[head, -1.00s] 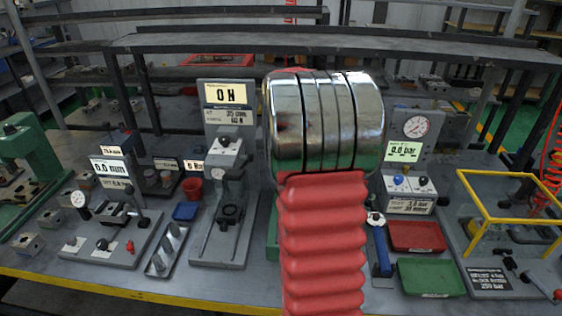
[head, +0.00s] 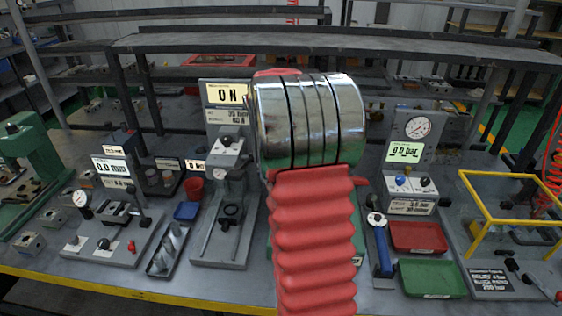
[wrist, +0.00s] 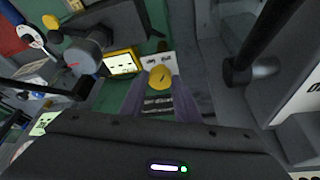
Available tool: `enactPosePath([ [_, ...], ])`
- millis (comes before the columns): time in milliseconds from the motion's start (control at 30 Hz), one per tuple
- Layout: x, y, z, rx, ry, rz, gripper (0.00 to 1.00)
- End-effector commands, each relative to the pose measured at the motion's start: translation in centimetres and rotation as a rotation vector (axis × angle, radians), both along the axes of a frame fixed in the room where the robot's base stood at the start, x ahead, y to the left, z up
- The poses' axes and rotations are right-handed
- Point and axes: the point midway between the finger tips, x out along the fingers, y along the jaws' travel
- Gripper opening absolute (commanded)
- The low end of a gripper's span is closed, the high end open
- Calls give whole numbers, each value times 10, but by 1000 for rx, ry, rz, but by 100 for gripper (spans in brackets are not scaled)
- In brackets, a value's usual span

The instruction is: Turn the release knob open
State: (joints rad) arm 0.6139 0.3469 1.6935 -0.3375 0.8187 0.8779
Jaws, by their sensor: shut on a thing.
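In the wrist view a small yellow knob (wrist: 161,76) with a dark mark on its face sits in front of a white label plate. I take it for the release knob. My gripper (wrist: 160,84) has its two fingers on either side of it, shut on the knob. A second yellow knob (wrist: 50,22) shows at the upper left of the wrist view. In the head view my own arm, with its red bellows and chrome rings, hides the gripper and the knob.
In the wrist view a yellow-framed display (wrist: 121,63) is left of the knob, and a black handle (wrist: 240,72) is to the right. In the head view, a pressure gauge stand (head: 418,127), red tray (head: 418,237), green tray (head: 431,279) and yellow frame (head: 510,177) stand right of my arm.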

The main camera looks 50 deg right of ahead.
Motion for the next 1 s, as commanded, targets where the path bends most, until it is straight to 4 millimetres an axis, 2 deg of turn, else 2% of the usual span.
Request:
enactPosePath([
  [333, 0, 1, -1, 3, 0, -3, 7],
  [367, 0, 1, -1, 3, 0, -3, 30],
  [600, 0, 1, 0, 2, -1, -3, 47],
  [1000, 0, 3, 6, 0, -1, -2, 48],
])
